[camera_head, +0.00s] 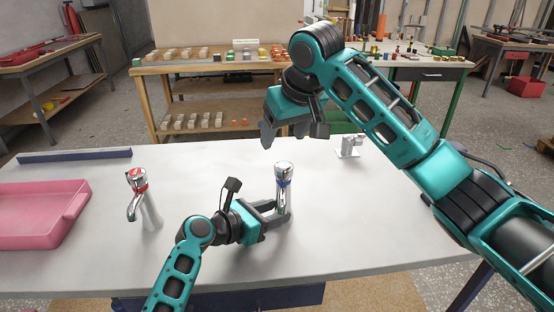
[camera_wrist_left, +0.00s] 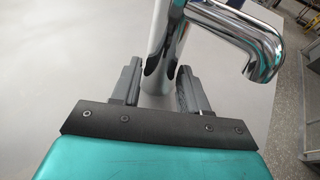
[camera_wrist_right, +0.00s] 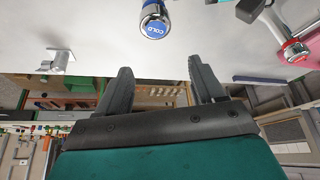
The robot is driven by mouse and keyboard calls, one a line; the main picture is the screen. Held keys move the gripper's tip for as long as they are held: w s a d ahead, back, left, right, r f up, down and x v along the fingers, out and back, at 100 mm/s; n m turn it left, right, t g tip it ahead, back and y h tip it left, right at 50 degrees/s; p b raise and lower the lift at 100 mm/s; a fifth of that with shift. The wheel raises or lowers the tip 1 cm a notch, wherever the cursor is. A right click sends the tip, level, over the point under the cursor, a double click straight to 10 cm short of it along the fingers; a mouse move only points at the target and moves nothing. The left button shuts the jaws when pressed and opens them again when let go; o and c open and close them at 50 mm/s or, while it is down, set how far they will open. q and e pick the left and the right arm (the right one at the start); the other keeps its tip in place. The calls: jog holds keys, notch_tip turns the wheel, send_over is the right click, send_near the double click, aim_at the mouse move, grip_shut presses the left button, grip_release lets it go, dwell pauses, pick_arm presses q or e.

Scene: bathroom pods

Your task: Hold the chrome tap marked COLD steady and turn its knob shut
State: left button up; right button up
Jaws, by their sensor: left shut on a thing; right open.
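The chrome tap with a blue band (camera_head: 283,188) stands upright on the white table. Its knob top reads COLD in the right wrist view (camera_wrist_right: 153,22). My left gripper (camera_head: 280,207) is shut on the tap's body low down; in the left wrist view its fingers (camera_wrist_left: 158,88) sit either side of the chrome column (camera_wrist_left: 165,45), with the spout curving to the right. My right gripper (camera_head: 270,138) is open and empty, raised behind the COLD tap and apart from its knob. In the right wrist view its two fingers (camera_wrist_right: 160,85) have nothing between them.
A second chrome tap with a red band (camera_head: 140,195) stands to the left, near a pink tray (camera_head: 40,240). A small metal fitting (camera_head: 349,147) stands at the table's back right. The white table (camera_head: 370,220) is clear to the right of the COLD tap.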

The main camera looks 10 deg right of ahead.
aim_at(285, 166)
jog(key=shift+f, duration=4.4)
